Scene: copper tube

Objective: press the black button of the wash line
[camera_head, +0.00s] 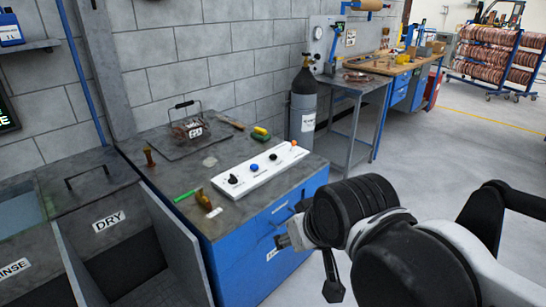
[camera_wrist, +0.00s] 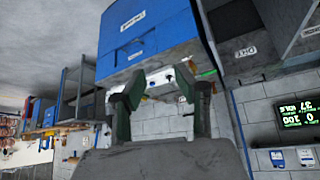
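A white control panel (camera_head: 247,183) lies on the grey-topped blue cabinet in the head view. Along it are a black knob (camera_head: 233,179) at the left, a blue button (camera_head: 254,168), a black button (camera_head: 273,157) and an orange button (camera_head: 294,143) at the far right end. The panel's labels are too small to read. My gripper (camera_head: 306,262) is in front of the cabinet, to the right of and nearer than the panel, apart from it. In the wrist view my gripper (camera_wrist: 163,97) has its fingers spread with nothing held; the panel (camera_wrist: 158,78) shows beyond them.
The blue cabinet (camera_head: 268,225) stands in front of my gripper. On its top are a wire basket (camera_head: 190,130), a yellow-green sponge (camera_head: 261,134) and small tools. A gas cylinder (camera_head: 303,105) stands behind; the DRY tank (camera_head: 110,222) is at left.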

